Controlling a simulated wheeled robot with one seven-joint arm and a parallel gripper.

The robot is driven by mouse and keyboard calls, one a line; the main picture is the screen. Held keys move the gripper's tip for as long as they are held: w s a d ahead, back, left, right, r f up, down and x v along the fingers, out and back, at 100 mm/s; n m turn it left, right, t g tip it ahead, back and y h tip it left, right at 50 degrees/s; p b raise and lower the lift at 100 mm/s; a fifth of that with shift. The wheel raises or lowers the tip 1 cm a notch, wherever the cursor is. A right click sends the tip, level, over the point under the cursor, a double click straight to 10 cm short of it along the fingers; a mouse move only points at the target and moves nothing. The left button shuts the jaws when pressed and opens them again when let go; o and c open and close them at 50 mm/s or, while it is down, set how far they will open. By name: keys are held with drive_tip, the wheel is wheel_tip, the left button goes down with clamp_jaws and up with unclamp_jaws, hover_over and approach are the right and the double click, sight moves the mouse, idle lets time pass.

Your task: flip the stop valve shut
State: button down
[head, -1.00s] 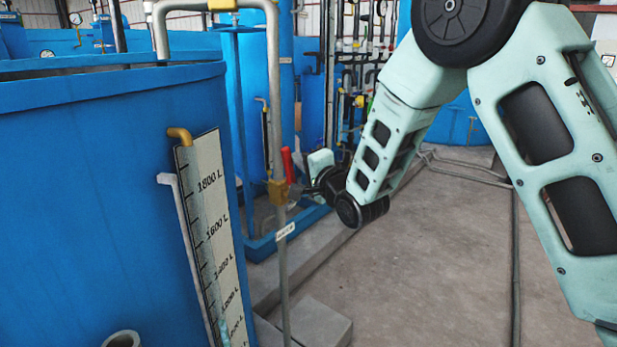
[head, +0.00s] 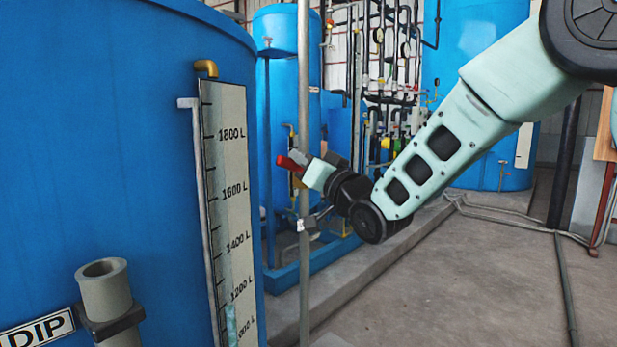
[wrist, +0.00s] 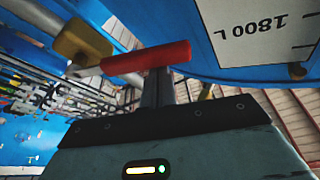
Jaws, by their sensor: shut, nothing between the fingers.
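The stop valve's red handle (head: 289,164) shows just left of the vertical grey pipe (head: 304,80) in the head view, lying at a slant. In the wrist view the red handle (wrist: 147,57) runs sideways from the brass valve body (wrist: 82,42). In the head view my gripper (head: 299,157) is at the pipe, beside the handle.
A large blue tank (head: 120,130) with a level scale (head: 232,190) stands close at left. A grey pipe stub (head: 104,290) rises in front of it. More blue tanks and pipework (head: 390,60) stand behind. Open concrete floor (head: 440,290) lies at right.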

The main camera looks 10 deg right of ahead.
drive_tip(key=shift+s+a+f+n+g+y+b, duration=0.2)
drive_tip(key=shift+f+n+y+b, duration=0.4)
drive_tip(key=shift+n+b, duration=0.55)
drive_tip(key=shift+s+a+f+n+g+y+b, duration=0.15)
drive_tip(key=shift+f+n+g+y+b, duration=0.15)
drive_tip(key=shift+f+n+b, duration=0.7)
drive_tip(key=shift+s+a+f+n+g+y+b, duration=0.15)
drive_tip(key=shift+f+n+y+b, duration=0.4)
drive_tip(key=shift+n+b, duration=0.7)
drive_tip(key=shift+w+a+f, duration=0.1)
wheel_tip(320, 180, up, 5)
drive_tip(key=p, duration=0.3)
drive_tip(key=v, duration=1)
drive_tip(key=shift+f+b, duration=0.2)
drive_tip(key=shift+b, duration=0.15)
drive_tip(key=shift+a+f, duration=0.1)
